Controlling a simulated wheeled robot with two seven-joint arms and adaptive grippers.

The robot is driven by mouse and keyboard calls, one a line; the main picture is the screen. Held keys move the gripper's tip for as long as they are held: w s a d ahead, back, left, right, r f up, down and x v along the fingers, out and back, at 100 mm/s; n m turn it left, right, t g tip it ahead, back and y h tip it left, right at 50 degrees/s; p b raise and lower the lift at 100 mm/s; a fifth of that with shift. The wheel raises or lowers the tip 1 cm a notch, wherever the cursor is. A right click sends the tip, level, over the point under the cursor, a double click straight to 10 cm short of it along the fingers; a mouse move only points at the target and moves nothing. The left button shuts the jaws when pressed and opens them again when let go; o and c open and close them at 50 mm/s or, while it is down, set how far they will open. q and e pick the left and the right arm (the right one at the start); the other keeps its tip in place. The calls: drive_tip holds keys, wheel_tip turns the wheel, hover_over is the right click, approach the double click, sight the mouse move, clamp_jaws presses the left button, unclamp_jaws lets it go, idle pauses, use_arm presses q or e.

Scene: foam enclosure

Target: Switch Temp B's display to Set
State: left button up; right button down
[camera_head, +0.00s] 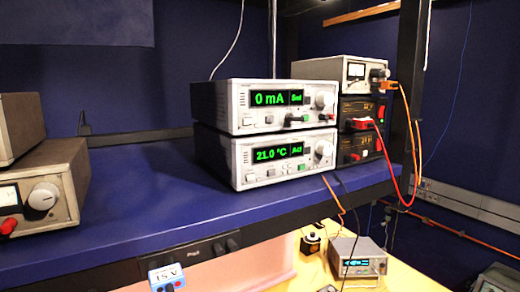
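Two silver instruments are stacked on the blue shelf. The lower one (265,158) has a green display (278,153) reading "21.0 °C" and "Act". It is the only unit showing a temperature; its name label is too small to read, so I cannot tell if it is Temp B. A knob (323,148) is at the right of its front, with small buttons and sockets below the display. The upper instrument (262,107) reads "0 mA" and "Set" and has a similar knob (323,100). Neither of my grippers is in view.
The blue shelf (140,195) is clear left of the stack. Grey units with a knob (43,196) stand at far left. Another stack (340,68) with red and orange cables stands right, beside a dark post (407,60). Below are a blue meter (166,276) and a grey device (357,262).

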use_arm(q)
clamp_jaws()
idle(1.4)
